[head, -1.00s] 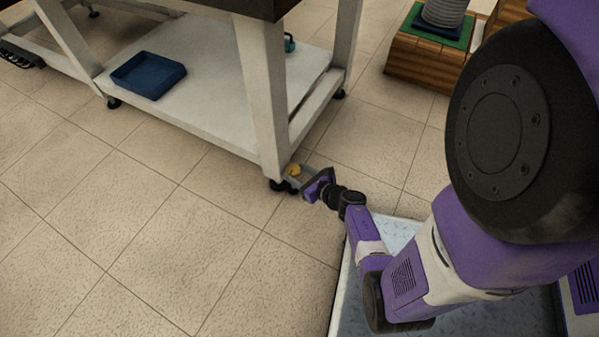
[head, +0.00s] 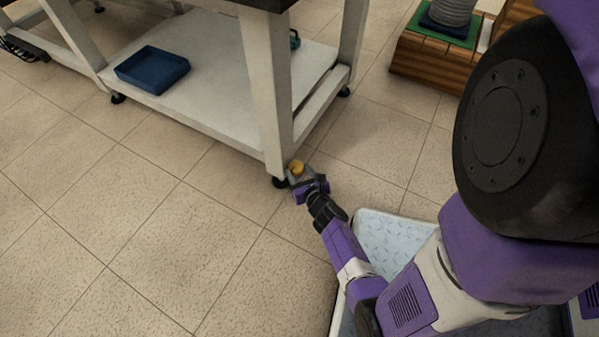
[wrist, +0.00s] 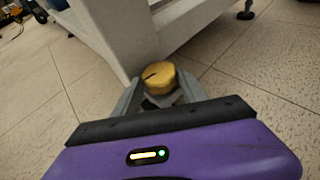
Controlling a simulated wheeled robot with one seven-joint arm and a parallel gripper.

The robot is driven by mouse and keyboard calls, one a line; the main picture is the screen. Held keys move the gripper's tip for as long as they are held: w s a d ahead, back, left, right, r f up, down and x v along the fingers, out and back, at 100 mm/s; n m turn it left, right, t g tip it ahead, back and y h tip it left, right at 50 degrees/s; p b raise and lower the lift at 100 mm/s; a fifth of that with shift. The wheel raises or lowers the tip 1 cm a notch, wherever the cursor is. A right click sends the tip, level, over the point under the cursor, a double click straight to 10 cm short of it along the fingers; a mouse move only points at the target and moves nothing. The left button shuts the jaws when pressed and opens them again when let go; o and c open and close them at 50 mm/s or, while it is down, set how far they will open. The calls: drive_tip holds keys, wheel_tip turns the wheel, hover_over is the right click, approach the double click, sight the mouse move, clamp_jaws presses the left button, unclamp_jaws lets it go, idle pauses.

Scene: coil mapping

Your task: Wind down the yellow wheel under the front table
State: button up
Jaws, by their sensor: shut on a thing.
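The yellow wheel (head: 297,167) sits low at the foot of the table's near corner leg, just above the black foot (head: 279,182). In the wrist view the wheel (wrist: 158,76) is a round knob with a dark slot on its top. My gripper (head: 293,177) reaches it from the lower right, close to the floor. In the wrist view the two grey fingers of my gripper (wrist: 160,92) stand on either side of the wheel and are shut on it. The front table (head: 266,90) has white legs and a white lower shelf. The far side of the wheel is hidden.
A blue tray (head: 152,70) and a teal object (head: 294,39) are on the lower shelf. A wooden block (head: 428,70) with a green top carries a grey coil (head: 452,12) at the upper right. The tiled floor (head: 140,240) in front is clear.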

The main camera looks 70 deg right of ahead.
idle(0.4)
drive_tip(key=o, duration=1.2)
drive_tip(key=shift+o, duration=0.8)
drive_tip(key=shift+w, duration=0.1)
drive_tip(key=shift+w+n+t, duration=0.1)
drive_tip(key=shift+n+t, duration=0.3)
